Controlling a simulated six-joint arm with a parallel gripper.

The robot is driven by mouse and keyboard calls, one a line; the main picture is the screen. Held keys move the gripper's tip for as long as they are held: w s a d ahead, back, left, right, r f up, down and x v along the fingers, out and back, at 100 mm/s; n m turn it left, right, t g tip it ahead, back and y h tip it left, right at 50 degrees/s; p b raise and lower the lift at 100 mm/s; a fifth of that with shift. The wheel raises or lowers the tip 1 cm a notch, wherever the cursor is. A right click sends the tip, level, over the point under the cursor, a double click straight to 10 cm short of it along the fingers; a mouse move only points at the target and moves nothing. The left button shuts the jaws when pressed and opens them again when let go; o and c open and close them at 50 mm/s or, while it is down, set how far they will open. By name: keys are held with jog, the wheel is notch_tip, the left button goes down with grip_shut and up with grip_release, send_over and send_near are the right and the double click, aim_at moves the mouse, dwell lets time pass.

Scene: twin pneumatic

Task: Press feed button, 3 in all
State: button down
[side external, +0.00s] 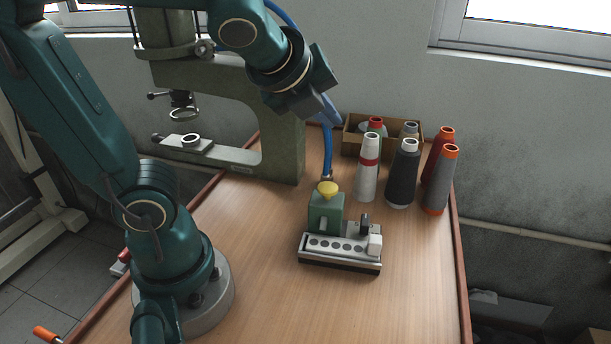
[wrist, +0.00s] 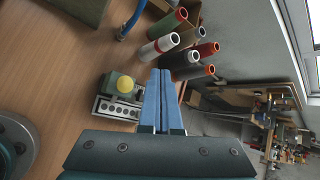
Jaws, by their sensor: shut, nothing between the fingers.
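A yellow mushroom-shaped button (side external: 328,187) sits on top of a small green box (side external: 325,213), behind a grey strip with a row of round dark spots (side external: 338,247). I take it for the feed button; no label is readable. In the wrist view the yellow button (wrist: 125,84) shows just left of my blue fingers. My gripper (side external: 331,113) is shut and empty, with its fingertips together. In the side view it hangs well above the button, apart from it. It also shows at the middle of the wrist view (wrist: 162,72).
Several thread cones, among them a white one (side external: 367,170) and a black one (side external: 402,175), stand right of the button, with a cardboard box (side external: 351,140) behind. A green press frame (side external: 283,150) stands left. A blue hose (side external: 327,150) rises behind the green box. The front wooden tabletop (side external: 405,285) is clear.

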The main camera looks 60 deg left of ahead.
jog(key=shift+d+f, duration=0.15)
jog(key=shift+f, duration=0.05)
send_near(331, 184)
jog(key=shift+w+a+f, duration=0.4)
jog(key=shift+w+f, duration=0.05)
jog(key=shift+w, duration=0.35)
jog(key=shift+w+a+f, duration=0.4)
jog(key=shift+w+f, duration=0.05)
jog(key=shift+w, duration=0.35)
jog(key=shift+w+a+f, duration=0.4)
jog(key=shift+w, duration=0.4)
jog(key=shift+f, duration=0.1)
dwell(0.3)
jog(key=shift+f, duration=0.35)
jog(key=shift+f, duration=0.9)
dwell(1.0)
jog(key=shift+r, duration=1.35)
jog(key=shift+r, duration=0.1)
jog(key=shift+r, duration=2.4)
